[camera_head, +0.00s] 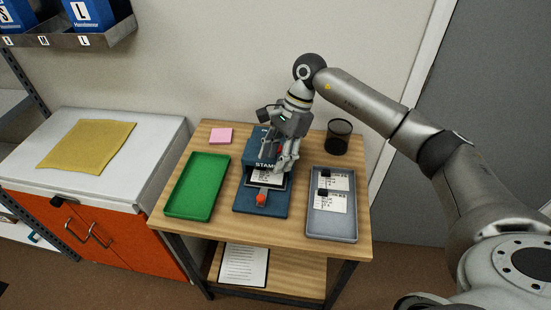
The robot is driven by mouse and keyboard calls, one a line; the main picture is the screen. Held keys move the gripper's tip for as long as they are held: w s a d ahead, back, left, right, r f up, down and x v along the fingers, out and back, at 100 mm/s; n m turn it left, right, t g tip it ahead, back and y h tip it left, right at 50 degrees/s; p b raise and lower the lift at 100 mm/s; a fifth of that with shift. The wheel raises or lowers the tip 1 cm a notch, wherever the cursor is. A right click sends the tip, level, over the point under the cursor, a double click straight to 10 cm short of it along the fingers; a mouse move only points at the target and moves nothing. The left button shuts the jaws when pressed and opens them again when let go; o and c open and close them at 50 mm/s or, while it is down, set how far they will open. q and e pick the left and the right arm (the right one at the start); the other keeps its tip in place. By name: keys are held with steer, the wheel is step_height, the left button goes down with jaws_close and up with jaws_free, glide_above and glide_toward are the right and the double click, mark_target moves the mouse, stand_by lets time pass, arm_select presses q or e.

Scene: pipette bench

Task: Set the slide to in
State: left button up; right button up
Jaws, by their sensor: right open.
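A dark blue stamping device (246,199) marked "STAMP" stands in the middle of the wooden table. Its slide (262,187) lies at the front of the device, with an orange-red knob (261,199) at its near end. A white card (266,177) shows on the slide, just below the stamp head. My right gripper (279,168) is open over the device, beside the stamp head, and hides part of it. I cannot tell whether its fingers touch the device. My left gripper is not in view.
A green tray (172,207) lies to the left of the device. A grey tray (332,230) with cards and small dark pieces lies to the right. A black cup (339,136) and a pink note pad (221,136) stand at the back. The table (228,226) is bare at the front.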

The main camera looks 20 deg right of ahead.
steer(key=h+p, duration=0.4)
glide_above(261, 196)
steer(key=f, duration=0.1)
steer(key=shift+t, duration=0.4)
step_height(261, 196, down, 10)
steer(key=p, duration=0.2)
steer(key=shift+s+a+f+p, duration=0.1)
steer(key=shift+a+f+p, duration=0.05)
steer(key=shift+p, duration=0.25)
steer(key=shift+c, duration=0.3)
jaws_close()
